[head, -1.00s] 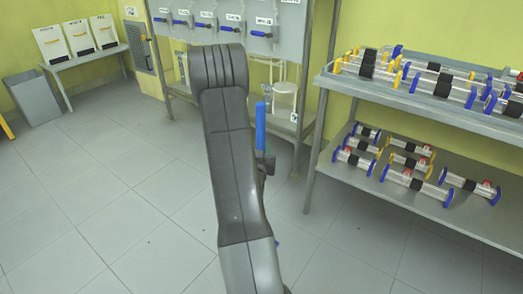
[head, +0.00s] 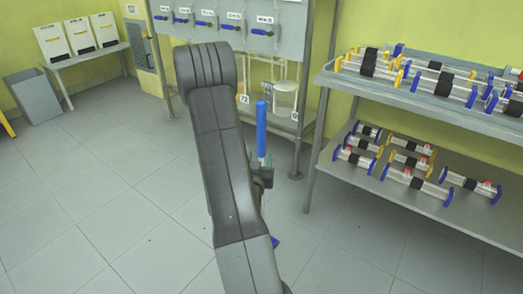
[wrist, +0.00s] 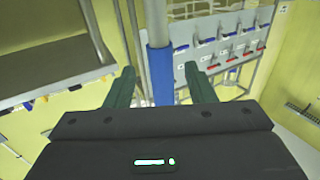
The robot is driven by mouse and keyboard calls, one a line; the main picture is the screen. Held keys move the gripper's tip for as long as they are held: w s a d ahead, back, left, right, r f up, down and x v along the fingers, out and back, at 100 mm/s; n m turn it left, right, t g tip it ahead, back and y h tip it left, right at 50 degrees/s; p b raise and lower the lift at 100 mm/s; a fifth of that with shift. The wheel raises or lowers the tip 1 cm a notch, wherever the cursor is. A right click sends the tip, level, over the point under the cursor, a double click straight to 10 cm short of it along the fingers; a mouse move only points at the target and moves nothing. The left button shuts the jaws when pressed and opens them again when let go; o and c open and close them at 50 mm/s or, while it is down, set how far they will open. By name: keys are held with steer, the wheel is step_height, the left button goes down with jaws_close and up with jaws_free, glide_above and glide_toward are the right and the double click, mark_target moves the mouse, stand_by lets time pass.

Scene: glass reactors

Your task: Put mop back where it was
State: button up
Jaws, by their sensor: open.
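The mop's upright handle, with a blue grip (head: 261,130), stands in the head view just right of my arm. A small blue patch, perhaps the mop head (head: 275,242), shows low on the floor, mostly hidden by my arm. My gripper (head: 262,163) is at the lower end of the blue grip. In the wrist view, my gripper (wrist: 160,82) is open, with one green finger on each side of the mop handle (wrist: 160,65). Gaps show between handle and fingers, so it is not clamped.
A grey two-level shelf (head: 440,110) with several glass tubes stands at the right. A panel with blue valve handles (head: 230,20) is behind the mop. A grey bin (head: 34,98) and a small table (head: 90,57) stand at the far left. The tiled floor (head: 120,190) is clear.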

mark_target(261, 148)
steer(key=s, duration=0.5)
steer(key=shift+s+a, duration=0.35)
steer(key=shift+a, duration=0.05)
steer(key=w, duration=0.4)
steer(key=w+d, duration=0.1)
steer(key=w, duration=0.3)
steer(key=w+d, duration=0.1)
steer(key=w, duration=0.3)
steer(key=shift+a+r+p, duration=0.1)
steer(key=shift+r+p, duration=0.2)
steer(key=shift+r, duration=0.95)
steer(key=shift+f, duration=0.1)
